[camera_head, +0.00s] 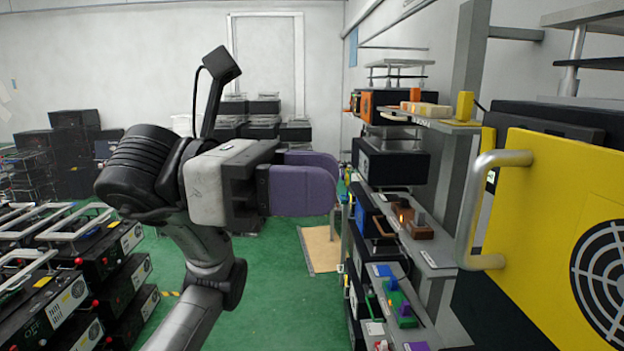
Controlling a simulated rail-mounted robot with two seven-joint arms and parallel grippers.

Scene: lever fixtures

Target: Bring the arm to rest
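My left gripper (325,183) reaches in from the left with its purple fingers pointing right, toward the rack of lever fixtures. The near finger overlaps the far one, so the gap between them cannot be told. No object shows in the fingers. The fingertips appear close to the rack's left edge in the picture, but whether they touch anything is unclear. A brown lever fixture (415,228) sits on the middle shelf, and a green and blue lever fixture (398,300) on the lower one. My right gripper is out of view.
A yellow panel (545,215) with a grey handle (470,215) stands close at the right. Stacked black boxes (85,275) with handles fill the lower left. The green floor (280,300) is open between, with a tan board (320,248) on it.

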